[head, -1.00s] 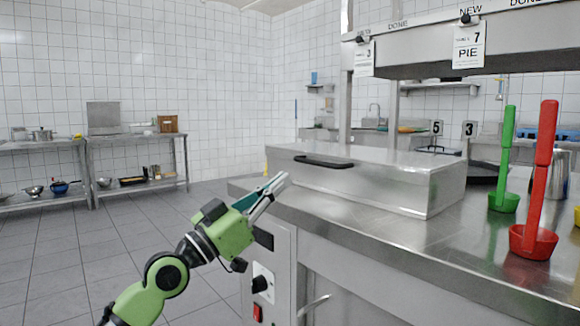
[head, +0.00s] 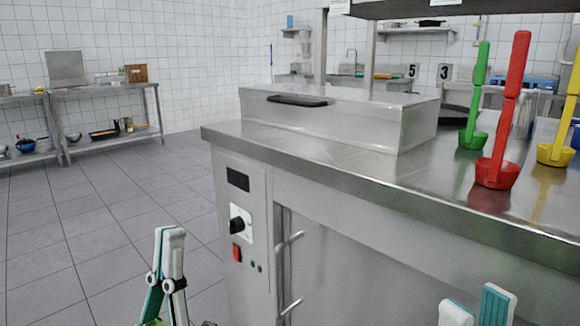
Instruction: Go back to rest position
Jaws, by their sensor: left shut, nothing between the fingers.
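My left gripper (head: 170,232) is at the lower left of the head view, in front of the counter and over the floor. Its white and teal fingers point up and are closed together with nothing between them. My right gripper (head: 478,304) shows only its fingertips at the bottom right edge, in front of the counter side. The tips stand apart with no object seen between them. The rest of it is cut off by the frame.
The steel counter (head: 300,150) carries a lidded steel box (head: 350,118) with a black handle. Green (head: 473,138), red (head: 497,172) and yellow (head: 556,154) ladles stand at the right. Tiled floor (head: 100,225) is free at the left.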

